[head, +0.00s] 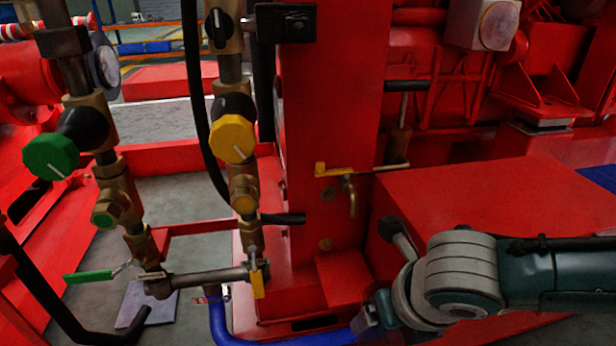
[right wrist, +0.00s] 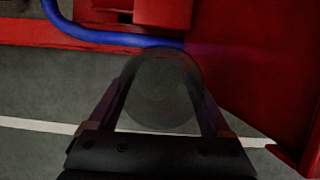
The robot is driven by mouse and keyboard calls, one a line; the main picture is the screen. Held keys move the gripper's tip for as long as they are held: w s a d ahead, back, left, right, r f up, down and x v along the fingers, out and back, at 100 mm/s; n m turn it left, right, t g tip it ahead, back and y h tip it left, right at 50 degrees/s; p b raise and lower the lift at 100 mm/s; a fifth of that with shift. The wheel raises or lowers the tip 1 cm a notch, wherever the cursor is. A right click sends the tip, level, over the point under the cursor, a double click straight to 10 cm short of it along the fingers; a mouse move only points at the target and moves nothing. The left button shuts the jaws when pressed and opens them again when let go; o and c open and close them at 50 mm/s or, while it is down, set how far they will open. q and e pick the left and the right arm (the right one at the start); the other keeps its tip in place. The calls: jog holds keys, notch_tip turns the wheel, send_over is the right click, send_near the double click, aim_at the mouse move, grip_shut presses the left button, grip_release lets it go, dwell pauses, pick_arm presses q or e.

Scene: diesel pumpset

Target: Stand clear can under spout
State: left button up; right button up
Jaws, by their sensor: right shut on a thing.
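In the right wrist view, my right gripper (right wrist: 162,72) is shut on the clear can (right wrist: 162,105). The can is a round, see-through, greyish shape between the two fingers, with grey floor showing behind it. In the head view, my right arm's wrist reaches in from the right, beside the red tank; the can cannot be made out there. A small brass spout (head: 350,196) with a yellow lever points down from the red upright panel, left of and above my wrist. My left gripper is not in view.
A blue hose (head: 219,320) runs along the floor by the red frame; it also shows in the right wrist view (right wrist: 105,37). Brass pipes with a green knob (head: 51,157) and a yellow knob (head: 232,139) stand at left. A red tank (head: 490,195) stands at right.

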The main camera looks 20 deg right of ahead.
jog(key=shift+r, duration=0.2)
jog(key=w+d+f+b, duration=0.1)
jog(key=w+b, duration=0.3)
jog(key=w+f+b, duration=0.1)
jog(key=w+b, duration=0.3)
jog(key=w+d+f+b, duration=0.1)
jog(key=w+b, duration=0.2)
jog(key=w, duration=0.1)
jog(key=shift+w+d+b, duration=0.25)
jog(key=shift+d+b, duration=0.1)
jog(key=shift+b, duration=0.05)
jog(key=shift+w+d+r+b, duration=0.1)
jog(key=shift+w+d+b, duration=0.15)
jog(key=shift+w+b, duration=0.65)
jog(key=shift+w+r+b, duration=0.1)
jog(key=shift+r+b, duration=0.05)
jog(key=shift+b, duration=0.15)
jog(key=shift+f, duration=0.3)
jog(key=o, duration=1.4)
jog(key=shift+c, duration=0.2)
